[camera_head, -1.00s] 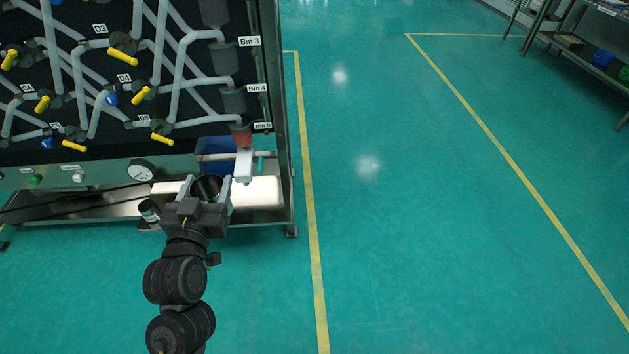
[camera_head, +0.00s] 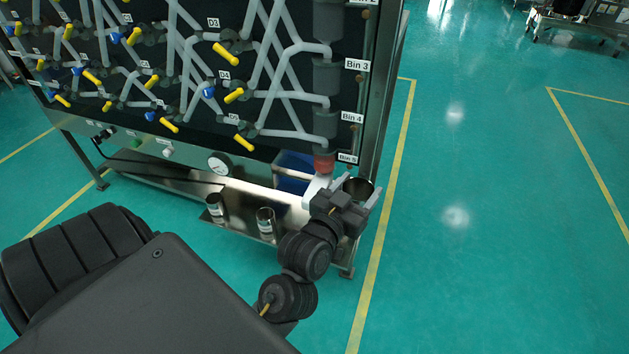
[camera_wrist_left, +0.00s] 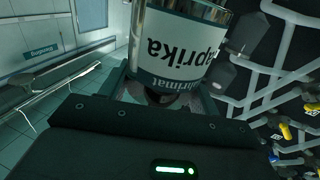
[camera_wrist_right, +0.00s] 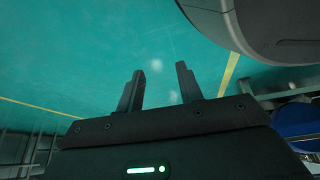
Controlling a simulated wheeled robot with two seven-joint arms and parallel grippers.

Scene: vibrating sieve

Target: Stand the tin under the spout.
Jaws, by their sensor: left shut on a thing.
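The tin (camera_head: 358,187) is an open metal can, held upright or nearly so between the fingers of my left gripper (camera_head: 359,193). In the left wrist view its label (camera_wrist_left: 182,50) reads Paprika, upside down. The spout's lower end is partly hidden by my left gripper. My right gripper (camera_wrist_right: 160,90) is open and empty over the floor.
Two other labelled tins (camera_head: 216,208) (camera_head: 265,224) stand on a metal shelf low at the front of the rig. A blue bin (camera_head: 292,172) sits behind the spout. Pipes and yellow handles (camera_head: 222,54) cover the panel. The floor (camera_head: 470,260) to the right is clear.

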